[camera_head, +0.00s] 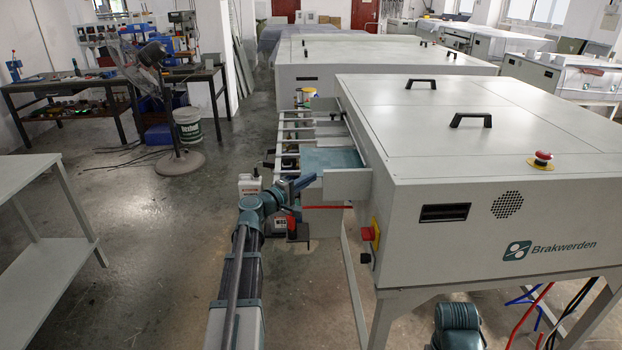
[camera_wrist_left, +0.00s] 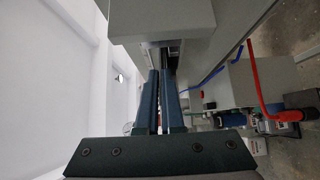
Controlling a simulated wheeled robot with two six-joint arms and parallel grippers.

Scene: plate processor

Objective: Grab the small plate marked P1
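A flat teal plate (camera_head: 332,158) lies in the grey feed bay at the left side of the near machine. No P1 mark is readable on it, so I cannot tell if it is the small plate. My left gripper (camera_head: 306,181) is just in front of and left of this plate, near the bay's front grey block (camera_head: 347,185). In the left wrist view its two long dark-blue fingers (camera_wrist_left: 161,72) stand almost parallel with a narrow gap between them. I see no plate held there. The fingertips point toward a grey box-like part (camera_wrist_left: 160,20). My right gripper is out of view.
The Brakwerden machine (camera_head: 490,215) fills the right side, with a red-yellow switch (camera_head: 371,234) at its near left corner. Grey rails (camera_head: 300,125) run behind the bay. A white bottle (camera_head: 249,184) stands left of the gripper.

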